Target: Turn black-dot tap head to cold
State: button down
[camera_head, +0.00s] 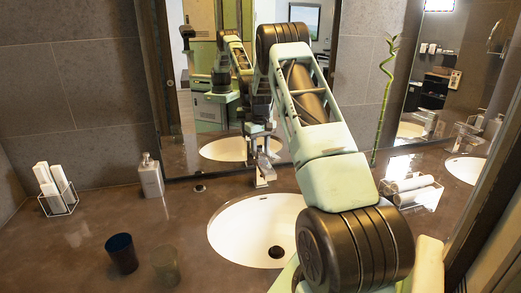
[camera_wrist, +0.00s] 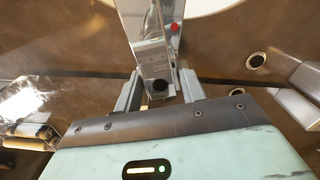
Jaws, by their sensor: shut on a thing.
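The chrome tap stands behind the white basin (camera_head: 228,222); its lower part (camera_head: 264,178) shows in the head view, its top hidden by my gripper (camera_head: 262,132). In the wrist view the tap head (camera_wrist: 152,50) lies between the two fingers of my gripper (camera_wrist: 161,92), which is shut on it. A round black dot (camera_wrist: 163,88) shows at the head's near end, between the fingers. A small red dot (camera_wrist: 175,27) shows farther up on the right side of the tap.
A dark cup (camera_head: 121,254), a clear glass (camera_head: 166,266), a soap bottle (camera_head: 150,176) and a wire holder (camera_head: 57,192) stand left of the basin. Rolled towels (camera_head: 410,186) lie to the right. A mirror (camera_head: 190,150) rises close behind the tap. A second basin (camera_head: 465,169) is far right.

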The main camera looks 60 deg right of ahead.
aim_at(260, 147)
jog(key=shift+n, duration=2.2)
jog(key=c, duration=0.8)
grip_release()
jog(key=shift+c, duration=0.2)
notch_tip(260, 147, up, 18)
jog(key=b, duration=0.2)
jog(key=shift+f+b, duration=0.25)
jog(key=shift+b, duration=0.05)
